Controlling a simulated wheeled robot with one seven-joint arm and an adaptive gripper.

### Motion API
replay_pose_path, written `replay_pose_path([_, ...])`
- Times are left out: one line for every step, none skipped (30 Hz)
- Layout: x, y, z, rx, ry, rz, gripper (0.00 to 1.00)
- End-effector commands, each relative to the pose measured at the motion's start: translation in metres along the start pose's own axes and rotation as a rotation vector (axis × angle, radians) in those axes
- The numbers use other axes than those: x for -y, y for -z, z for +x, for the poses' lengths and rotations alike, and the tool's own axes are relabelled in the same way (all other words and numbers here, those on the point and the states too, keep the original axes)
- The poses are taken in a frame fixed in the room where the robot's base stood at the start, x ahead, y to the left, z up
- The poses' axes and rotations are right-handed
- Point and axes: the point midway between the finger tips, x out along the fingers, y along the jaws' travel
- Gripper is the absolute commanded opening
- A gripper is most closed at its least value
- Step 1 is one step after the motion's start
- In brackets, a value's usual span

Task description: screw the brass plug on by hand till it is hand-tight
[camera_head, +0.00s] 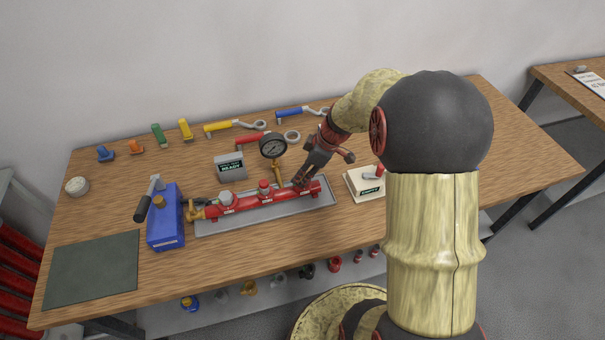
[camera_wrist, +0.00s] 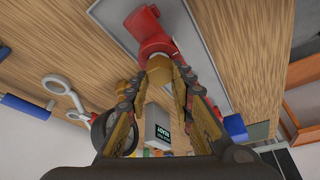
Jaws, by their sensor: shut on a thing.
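The red manifold (camera_head: 250,201) lies in a grey tray (camera_head: 240,222) on the wooden table. My gripper (camera_head: 302,181) reaches down to it near its right end. In the wrist view my gripper (camera_wrist: 164,82) has its two fingers on either side of the brass plug (camera_wrist: 159,66) and is shut on it. The plug sits against the mouth of a red fitting (camera_wrist: 153,30), with a pale ring between them. I cannot tell how deep its thread is engaged. The plug is hidden by my fingers in the head view.
A pressure gauge (camera_head: 273,146) on a brass stem stands close left of my gripper. The grey READY box (camera_head: 230,168), blue pump box (camera_head: 166,225) and white switch box (camera_head: 363,186) stand nearby. Wrenches (camera_head: 237,125) lie at the back. The table's front right is clear.

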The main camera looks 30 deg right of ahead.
Motion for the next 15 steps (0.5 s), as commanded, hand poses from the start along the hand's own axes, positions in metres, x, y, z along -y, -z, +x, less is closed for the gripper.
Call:
replay_pose_path([-0.0002,0.0002,-0.0002,0.000,-0.001,0.001,0.00])
replay_pose_path([0.0000,0.0003,-0.0003,0.000,-0.004,0.007,0.00])
replay_pose_path([0.0003,0.0003,-0.0001,0.000,-0.011,0.024,0.00])
replay_pose_path([0.0009,0.0002,0.0002,0.000,-0.019,0.045,0.00])
replay_pose_path([0.0010,0.0001,0.0005,0.000,-0.031,0.071,0.00])
replay_pose_path([0.0012,0.0005,0.0004,-0.001,-0.047,0.111,0.00])
replay_pose_path([0.0013,0.0005,0.0002,-0.001,-0.060,0.139,0.00])
replay_pose_path([0.0014,0.0004,0.0002,-0.001,-0.071,0.167,0.00])
replay_pose_path([0.0011,0.0005,-0.0001,-0.001,-0.084,0.199,0.00])
replay_pose_path([0.0010,0.0005,-0.0003,-0.001,-0.091,0.219,0.00])
replay_pose_path([0.0011,0.0004,-0.0004,-0.001,-0.097,0.234,0.00])
replay_pose_path([0.0008,0.0004,-0.0005,-0.001,-0.104,0.249,0.00])
replay_pose_path([0.0006,0.0004,-0.0005,-0.002,-0.107,0.256,0.00])
replay_pose_path([0.0004,0.0004,-0.0006,-0.002,-0.109,0.260,0.00])
replay_pose_path([0.0003,0.0004,-0.0007,-0.002,-0.109,0.261,0.00])
